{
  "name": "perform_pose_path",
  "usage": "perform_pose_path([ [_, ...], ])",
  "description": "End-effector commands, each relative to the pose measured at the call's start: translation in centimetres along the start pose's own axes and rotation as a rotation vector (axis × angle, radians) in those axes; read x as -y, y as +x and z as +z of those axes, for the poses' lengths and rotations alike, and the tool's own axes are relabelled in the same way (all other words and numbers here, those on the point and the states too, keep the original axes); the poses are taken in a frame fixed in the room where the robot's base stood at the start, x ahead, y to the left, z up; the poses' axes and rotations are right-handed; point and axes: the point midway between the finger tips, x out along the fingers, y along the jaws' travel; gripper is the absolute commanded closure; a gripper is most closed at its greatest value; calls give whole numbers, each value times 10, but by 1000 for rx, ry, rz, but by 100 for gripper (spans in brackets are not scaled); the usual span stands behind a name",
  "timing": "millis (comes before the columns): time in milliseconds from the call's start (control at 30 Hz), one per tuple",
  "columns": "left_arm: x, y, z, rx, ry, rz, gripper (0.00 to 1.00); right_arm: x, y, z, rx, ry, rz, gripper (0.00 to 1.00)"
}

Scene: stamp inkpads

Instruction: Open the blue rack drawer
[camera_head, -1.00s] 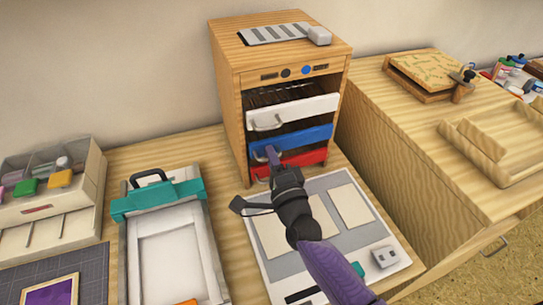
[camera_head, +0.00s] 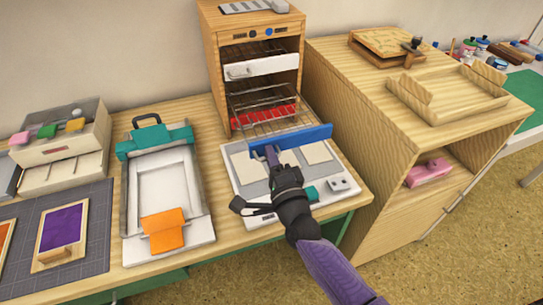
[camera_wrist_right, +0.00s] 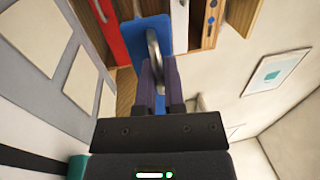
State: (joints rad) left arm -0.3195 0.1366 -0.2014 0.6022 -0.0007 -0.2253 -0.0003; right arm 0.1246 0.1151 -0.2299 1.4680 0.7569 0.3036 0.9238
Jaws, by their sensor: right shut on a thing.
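The wooden rack (camera_head: 213,60) stands at the back of the table. Its blue drawer (camera_head: 303,137) is pulled well out toward me, with its wire shelf showing behind the blue front. My right gripper (camera_head: 271,158) is shut on the drawer's handle, in front of the blue front. In the right wrist view the metal handle (camera_wrist_right: 152,48) sits between the dark fingers (camera_wrist_right: 153,75), and the blue front (camera_wrist_right: 150,28) is behind it. The white drawer (camera_head: 262,68) above and the red drawer (camera_head: 268,115) below are in the rack. My left gripper is out of view.
A white board with grey panels (camera_head: 240,160) lies under the pulled-out drawer. A white press with teal clamp (camera_head: 190,200) stands to the left. A wooden cabinet (camera_head: 345,130) stands close on the right, holding a pink object (camera_head: 428,172).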

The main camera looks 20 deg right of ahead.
Motion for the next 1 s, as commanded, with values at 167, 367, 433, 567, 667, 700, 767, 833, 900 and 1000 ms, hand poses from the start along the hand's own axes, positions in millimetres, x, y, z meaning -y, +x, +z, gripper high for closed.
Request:
perform_pose_path([
  [167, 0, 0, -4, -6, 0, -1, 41, 0, 0, 0, 1, 0, -1, 100],
  [367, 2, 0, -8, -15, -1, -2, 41, 0, 0, 0, 1, 0, 0, 83],
  [433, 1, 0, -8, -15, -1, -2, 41, 0, 0, 0, 1, 0, -1, 79],
  [567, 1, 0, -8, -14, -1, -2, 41, 0, 0, 0, 0, 0, -1, 79],
  [667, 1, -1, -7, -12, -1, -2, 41, 0, -2, 0, 0, 0, 0, 79],
  [700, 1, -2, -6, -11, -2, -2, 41, 0, -6, 0, 1, -1, 1, 79],
  [767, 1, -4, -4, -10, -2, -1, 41, 1, -14, 0, 1, -1, 1, 79],
  [833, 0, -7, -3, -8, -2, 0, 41, 2, -27, 0, 2, -1, 1, 79],
  [900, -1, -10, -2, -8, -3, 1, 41, 1, -43, 0, 1, -1, 2, 79],
  [1000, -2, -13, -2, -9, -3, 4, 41, 1, -67, 0, 2, 0, 3, 79],
])
